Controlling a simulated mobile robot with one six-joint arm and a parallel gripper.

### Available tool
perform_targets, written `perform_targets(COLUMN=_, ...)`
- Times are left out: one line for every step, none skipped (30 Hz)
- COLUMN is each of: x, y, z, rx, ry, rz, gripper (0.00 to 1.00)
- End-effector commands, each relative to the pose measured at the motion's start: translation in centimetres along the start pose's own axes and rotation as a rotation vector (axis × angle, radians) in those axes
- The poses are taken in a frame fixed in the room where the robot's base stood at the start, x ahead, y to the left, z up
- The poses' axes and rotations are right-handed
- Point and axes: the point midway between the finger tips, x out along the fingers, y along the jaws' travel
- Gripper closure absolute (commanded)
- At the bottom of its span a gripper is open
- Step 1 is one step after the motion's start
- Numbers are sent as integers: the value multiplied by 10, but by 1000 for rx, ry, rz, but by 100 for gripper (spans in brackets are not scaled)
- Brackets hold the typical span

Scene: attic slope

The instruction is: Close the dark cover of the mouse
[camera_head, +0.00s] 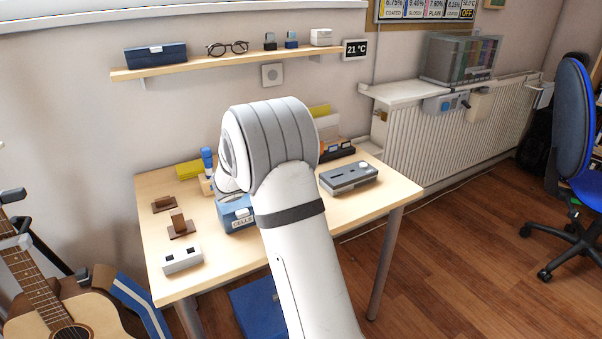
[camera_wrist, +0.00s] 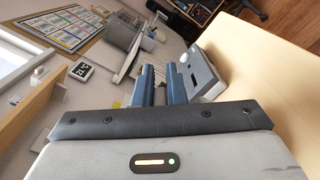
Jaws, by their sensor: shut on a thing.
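I cannot pick out the mouse or its dark cover for sure in either view; my arm hides the middle of the table in the head view. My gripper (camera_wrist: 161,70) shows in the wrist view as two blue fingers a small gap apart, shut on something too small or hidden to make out. A grey device with a dark slot and a round white knob (camera_wrist: 199,72) shows just right of the fingers in the wrist view.
The wooden table (camera_head: 225,268) also holds a blue CELLS box (camera_head: 237,218), a white two-socket block (camera_head: 182,260), brown stands (camera_head: 181,228) and a grey box (camera_head: 349,178). A shelf (camera_head: 235,66) runs above. The front right of the tabletop is clear.

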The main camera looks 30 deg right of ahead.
Motion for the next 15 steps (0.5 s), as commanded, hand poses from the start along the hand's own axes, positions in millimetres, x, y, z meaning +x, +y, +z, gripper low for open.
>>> perform_targets(x=0, y=-10, z=-4, rx=45, ry=0, rz=0, gripper=100)
perform_targets(x=0, y=-11, z=-4, rx=73, ry=0, rz=0, gripper=100)
perform_targets(x=0, y=-13, z=-3, rx=111, ry=0, rz=0, gripper=100)
perform_targets(x=0, y=-15, z=-3, rx=139, ry=0, rz=0, gripper=100)
perform_targets(x=0, y=-17, z=-3, rx=168, ry=0, rz=0, gripper=100)
perform_targets(x=0, y=-19, z=-2, rx=206, ry=0, rz=0, gripper=100)
perform_targets(x=0, y=-20, z=-2, rx=234, ry=0, rz=0, gripper=100)
perform_targets(x=0, y=-22, z=-2, rx=261, ry=0, rz=0, gripper=100)
perform_targets(x=0, y=-24, z=-2, rx=298, ry=0, rz=0, gripper=100)
perform_targets(x=0, y=-25, z=-2, rx=324, ry=0, rz=0, gripper=100)
perform_targets(x=0, y=-26, z=-2, rx=350, ry=-1, rz=0, gripper=100)
perform_targets(x=0, y=-28, z=-2, rx=383, ry=-1, rz=0, gripper=100)
perform_targets(x=0, y=-29, z=-2, rx=406, ry=-1, rz=0, gripper=100)
perform_targets(x=0, y=-30, z=-2, rx=431, ry=-1, rz=0, gripper=100)
perform_targets(x=0, y=-32, z=-2, rx=459, ry=-1, rz=0, gripper=100)
